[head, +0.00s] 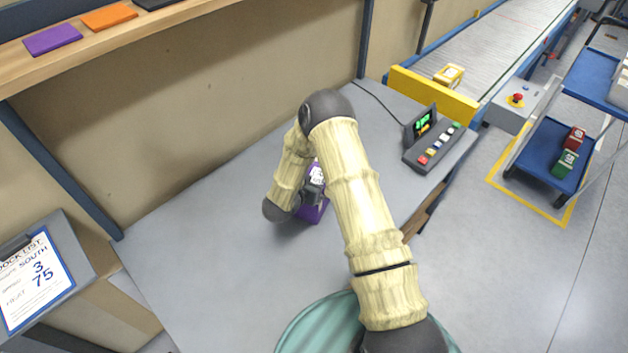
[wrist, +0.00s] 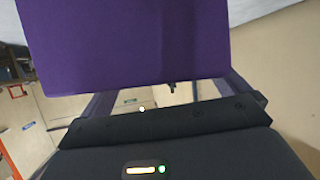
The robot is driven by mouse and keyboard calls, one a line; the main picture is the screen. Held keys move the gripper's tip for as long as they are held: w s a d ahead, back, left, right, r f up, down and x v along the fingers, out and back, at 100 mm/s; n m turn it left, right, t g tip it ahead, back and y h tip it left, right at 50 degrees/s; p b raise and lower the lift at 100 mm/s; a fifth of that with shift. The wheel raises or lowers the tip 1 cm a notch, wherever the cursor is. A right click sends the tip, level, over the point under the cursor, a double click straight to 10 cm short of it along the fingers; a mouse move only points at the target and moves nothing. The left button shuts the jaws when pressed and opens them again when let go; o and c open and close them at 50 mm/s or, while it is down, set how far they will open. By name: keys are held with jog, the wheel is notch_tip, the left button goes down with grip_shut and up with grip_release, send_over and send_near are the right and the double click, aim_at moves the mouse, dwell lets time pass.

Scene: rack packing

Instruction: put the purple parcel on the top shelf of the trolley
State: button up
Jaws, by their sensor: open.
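The purple parcel (head: 314,208) stands on the grey table, partly hidden behind my arm in the head view. Its purple face (wrist: 125,45) fills the upper part of the wrist view, right in front of my gripper. My gripper (head: 314,188) is open at the parcel; I cannot tell whether the fingers touch it. The trolley is at the right of the head view, with a blue top shelf (head: 592,75) and a blue lower shelf (head: 540,160). A pale grey item sits at the right end of the top shelf.
Red (head: 574,139) and green (head: 565,163) parcels sit on the lower shelf. A conveyor (head: 500,35) carries a yellow parcel (head: 449,75) behind a yellow end plate. A button panel (head: 432,147) and small screen stand at the table's right. The table's left part is clear.

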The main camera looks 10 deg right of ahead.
jog(key=b+v, duration=0.3)
jog(key=v, duration=0.9)
jog(key=shift+a, duration=0.1)
notch_tip(320, 180, up, 9)
jog(key=n+g+y, duration=0.1)
jog(key=n+y, duration=0.3)
jog(key=y, duration=0.4)
jog(key=s+d+r+n+g, duration=0.2)
jog(key=s+d+g, duration=0.1)
jog(key=s, duration=0.5)
jog(key=s+d+r+n+g, duration=0.1)
jog(key=s+d+r+g, duration=0.1)
jog(key=s+d, duration=0.3)
jog(key=s+g, duration=0.1)
jog(key=s, duration=0.3)
jog(key=shift+d+r+n+y, duration=0.15)
jog(key=shift+n+y, duration=0.15)
jog(key=shift+n, duration=0.1)
jog(key=shift+c, duration=0.4)
